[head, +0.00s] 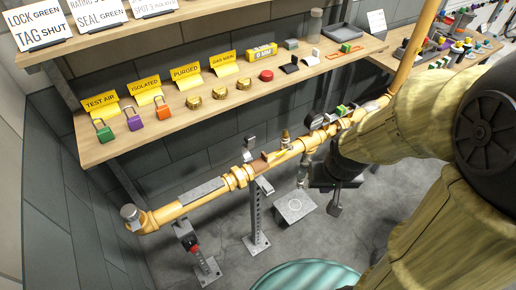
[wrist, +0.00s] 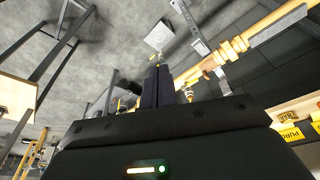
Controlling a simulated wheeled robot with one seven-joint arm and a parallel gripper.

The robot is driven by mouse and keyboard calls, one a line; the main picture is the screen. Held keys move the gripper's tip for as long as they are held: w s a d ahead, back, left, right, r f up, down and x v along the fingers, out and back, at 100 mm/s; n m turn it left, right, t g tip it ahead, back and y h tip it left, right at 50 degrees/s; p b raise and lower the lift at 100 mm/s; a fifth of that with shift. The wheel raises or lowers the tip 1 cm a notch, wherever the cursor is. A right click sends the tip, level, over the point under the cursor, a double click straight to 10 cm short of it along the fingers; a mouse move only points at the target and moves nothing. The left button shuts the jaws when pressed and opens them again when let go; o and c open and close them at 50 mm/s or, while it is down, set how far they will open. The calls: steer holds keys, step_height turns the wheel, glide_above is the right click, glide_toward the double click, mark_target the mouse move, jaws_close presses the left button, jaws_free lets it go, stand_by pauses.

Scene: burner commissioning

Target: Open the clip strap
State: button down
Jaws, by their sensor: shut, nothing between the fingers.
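A yellow pipe (head: 165,213) runs from the lower left toward the upper right below the shelf. A post with slots (head: 256,220) stands under it, with a tilted grey plate (head: 264,186) at its top beside the pipe. This may be the clip strap, but I cannot tell for sure. A shorter post (head: 204,266) with a red part (head: 193,246) stands nearer the pipe's left end. My gripper (head: 335,207) points down, right of the slotted post and apart from it. In the wrist view its dark fingers (wrist: 157,86) are together and empty, with the pipe (wrist: 265,36) to their right.
A wooden shelf (head: 130,144) above the pipe holds padlocks, brass caps and yellow tags. A square floor plate (head: 294,207) lies between the post and my gripper. A teal round object (head: 305,276) is at the bottom.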

mark_target(252, 141)
steer(key=w+a+f+n+t+y+b, duration=0.3)
steer(key=w+f+t+b, duration=0.4)
steer(key=w+f+b, duration=0.6)
steer(key=w+a+f+n+t+y+b, duration=0.2)
steer(key=a+f+n+t+y+b, duration=0.1)
steer(key=a+f+t+y+b, duration=0.3)
steer(key=a+y+b, duration=0.1)
steer(key=y+b, duration=0.1)
steer(key=b, duration=0.1)
steer(key=shift+w+f+n, duration=0.15)
steer(key=shift+w+n, duration=0.15)
steer(key=shift+n, duration=0.1)
steer(key=x, duration=1.4)
steer(key=shift+r+p, duration=0.25)
steer(key=shift+p, duration=0.05)
steer(key=shift+d, duration=0.1)
